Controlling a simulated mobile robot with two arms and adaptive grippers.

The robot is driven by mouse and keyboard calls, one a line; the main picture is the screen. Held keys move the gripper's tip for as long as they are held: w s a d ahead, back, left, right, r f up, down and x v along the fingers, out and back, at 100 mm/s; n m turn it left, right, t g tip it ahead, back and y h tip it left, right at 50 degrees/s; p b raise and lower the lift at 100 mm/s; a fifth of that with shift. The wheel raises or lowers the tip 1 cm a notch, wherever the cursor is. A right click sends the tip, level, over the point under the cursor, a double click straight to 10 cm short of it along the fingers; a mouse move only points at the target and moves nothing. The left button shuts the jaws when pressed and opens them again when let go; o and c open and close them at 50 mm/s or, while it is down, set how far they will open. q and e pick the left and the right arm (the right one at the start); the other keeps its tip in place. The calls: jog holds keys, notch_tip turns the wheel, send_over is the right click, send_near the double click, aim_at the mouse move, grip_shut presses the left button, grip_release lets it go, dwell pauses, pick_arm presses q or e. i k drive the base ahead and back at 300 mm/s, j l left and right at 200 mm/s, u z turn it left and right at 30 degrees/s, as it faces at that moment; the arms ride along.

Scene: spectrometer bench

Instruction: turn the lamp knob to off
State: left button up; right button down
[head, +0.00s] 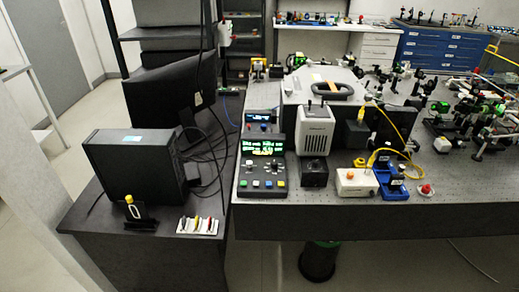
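No knob is clearly marked as the lamp knob at this size. A white and grey housing (317,132) stands on the optical table, with a small black box (314,172) in front of it that has a faint round feature on its face. Left of these stands a dark control unit (263,183) with a lit green and yellow text display, small knobs and coloured buttons. Whether one of its knobs belongs to the lamp, and how it is set, is too small to tell. Neither of my grippers is in view.
A white box with an orange knob (357,182), blue mounts (390,182) and a red button (426,190) stand along the front of the perforated table (460,208). A black computer (135,168) and a pen tray (198,227) are on the left desk. Optics crowd the right.

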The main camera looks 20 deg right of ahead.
aim_at(349, 175)
jog(key=z, duration=1.25)
